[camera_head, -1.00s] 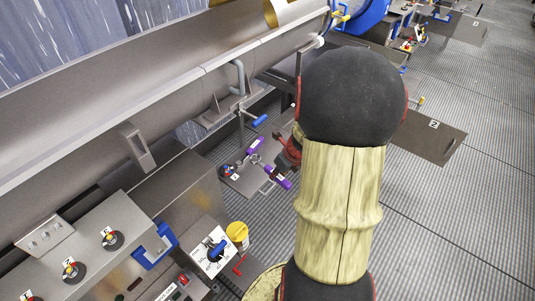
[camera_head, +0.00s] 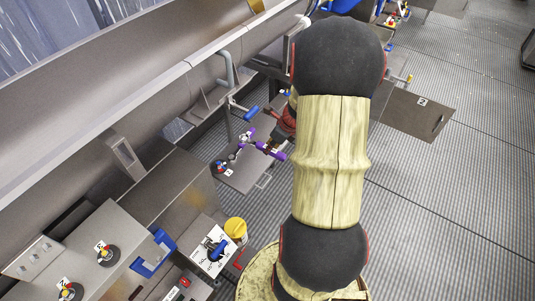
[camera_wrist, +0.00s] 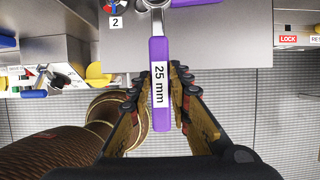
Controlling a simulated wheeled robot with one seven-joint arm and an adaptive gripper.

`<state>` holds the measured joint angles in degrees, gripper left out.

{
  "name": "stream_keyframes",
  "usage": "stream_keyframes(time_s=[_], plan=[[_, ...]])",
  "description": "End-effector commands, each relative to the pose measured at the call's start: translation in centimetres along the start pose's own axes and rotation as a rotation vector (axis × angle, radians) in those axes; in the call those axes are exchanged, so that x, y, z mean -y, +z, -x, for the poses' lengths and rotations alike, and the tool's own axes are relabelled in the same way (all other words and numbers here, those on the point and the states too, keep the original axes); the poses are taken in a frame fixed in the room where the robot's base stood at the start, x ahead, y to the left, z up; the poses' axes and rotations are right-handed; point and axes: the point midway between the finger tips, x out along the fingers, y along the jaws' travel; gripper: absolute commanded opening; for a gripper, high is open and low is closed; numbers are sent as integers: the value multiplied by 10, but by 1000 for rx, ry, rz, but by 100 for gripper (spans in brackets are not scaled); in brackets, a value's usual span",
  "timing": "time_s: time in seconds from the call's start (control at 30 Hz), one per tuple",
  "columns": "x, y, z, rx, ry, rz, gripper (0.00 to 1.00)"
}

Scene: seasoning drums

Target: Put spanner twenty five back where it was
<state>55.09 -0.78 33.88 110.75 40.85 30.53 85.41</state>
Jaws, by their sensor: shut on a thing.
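The spanner with the purple handle and a white "25 mm" label (camera_wrist: 160,112) is between the fingers of my gripper (camera_wrist: 158,100) in the wrist view. My gripper is shut on its handle. The spanner's metal end points up the picture, over a grey metal plate (camera_wrist: 225,48). In the head view the purple handle (camera_head: 272,151) shows beside my gripper, above the small plate (camera_head: 252,184). A second purple-handled tool (camera_head: 248,134) is close to it, and part of a purple handle shows at the wrist view's top edge (camera_wrist: 195,2). Whether the held spanner touches the plate, I cannot tell.
A pipe with a blue handle (camera_head: 251,112) stands behind. Ribbed floor (camera_head: 430,220) is clear at right.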

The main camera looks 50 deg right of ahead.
Motion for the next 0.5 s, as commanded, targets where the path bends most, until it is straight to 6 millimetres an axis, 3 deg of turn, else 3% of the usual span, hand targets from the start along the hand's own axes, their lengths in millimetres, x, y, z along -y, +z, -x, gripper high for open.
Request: stream_keyframes(time_s=[0.03, 0.2, 0.5], plan=[[4, -1, -15, -3, 4, -1, 0], [18, 3, -43, -2, 3, -2, 0], [28, 7, -62, -1, 2, -1, 0]])
